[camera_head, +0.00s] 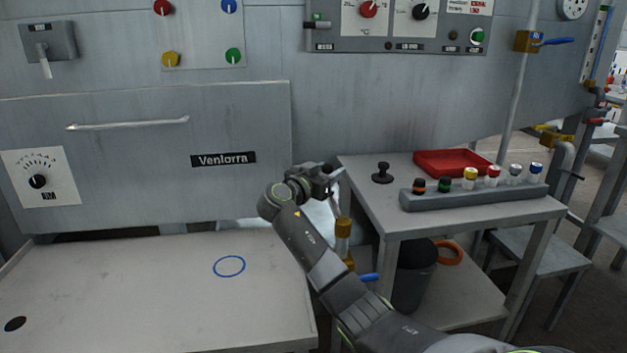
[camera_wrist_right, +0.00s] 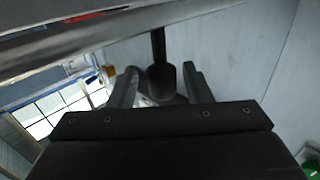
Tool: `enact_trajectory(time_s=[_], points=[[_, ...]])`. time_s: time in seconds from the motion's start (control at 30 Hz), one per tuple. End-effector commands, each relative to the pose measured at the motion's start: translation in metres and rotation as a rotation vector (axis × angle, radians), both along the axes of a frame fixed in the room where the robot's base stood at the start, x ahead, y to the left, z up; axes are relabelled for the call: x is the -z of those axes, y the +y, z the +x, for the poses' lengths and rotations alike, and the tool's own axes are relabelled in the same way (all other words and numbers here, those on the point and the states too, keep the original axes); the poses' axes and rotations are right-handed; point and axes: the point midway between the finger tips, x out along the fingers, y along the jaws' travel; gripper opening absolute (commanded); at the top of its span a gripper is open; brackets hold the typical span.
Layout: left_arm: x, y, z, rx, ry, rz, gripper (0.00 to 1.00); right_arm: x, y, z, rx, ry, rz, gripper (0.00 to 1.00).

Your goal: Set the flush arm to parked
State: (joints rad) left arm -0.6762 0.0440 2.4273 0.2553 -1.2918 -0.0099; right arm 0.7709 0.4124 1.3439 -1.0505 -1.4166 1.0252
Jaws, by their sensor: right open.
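My right gripper (camera_head: 328,180) is at the left end of the small table, in front of the grey wall. In the right wrist view its two fingers (camera_wrist_right: 160,88) are apart, with a dark cylindrical end on a thin stem (camera_wrist_right: 161,78) between them. I cannot tell whether they touch it. In the head view a thin rod and brass fitting (camera_head: 343,228) show just below the gripper, partly hidden by my right arm. No part is labelled as the flush arm, so I cannot tell for sure which it is. My left gripper is not in view.
The small table holds a red tray (camera_head: 440,162), a black knob-shaped piece (camera_head: 382,172) and a grey rack (camera_head: 475,197) of several coloured-top cylinders. A blue lever (camera_head: 369,277) sits beside my forearm. The bench (camera_head: 130,290) at left is mostly clear, with a blue ring mark.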

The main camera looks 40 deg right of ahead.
Motion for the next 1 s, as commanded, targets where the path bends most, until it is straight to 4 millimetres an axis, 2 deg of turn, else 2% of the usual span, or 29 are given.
enact_trajectory(time_s=[0.17, 0.4, 0.6, 0.8, 1.0], points=[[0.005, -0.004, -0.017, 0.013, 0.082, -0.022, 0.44, 0.000, 0.029, -0.008, -0.004, -0.002, 0.005, 0.45], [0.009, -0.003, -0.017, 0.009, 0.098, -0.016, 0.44, 0.001, 0.087, -0.025, -0.004, 0.000, 0.005, 0.45], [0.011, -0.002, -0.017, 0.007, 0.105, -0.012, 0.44, 0.001, 0.127, -0.038, -0.002, 0.000, 0.005, 0.45], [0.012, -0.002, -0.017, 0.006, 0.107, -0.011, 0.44, 0.001, 0.153, -0.046, 0.001, 0.002, 0.002, 0.45], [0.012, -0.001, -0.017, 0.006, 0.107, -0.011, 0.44, 0.000, 0.161, -0.049, 0.002, 0.001, 0.000, 0.45]])
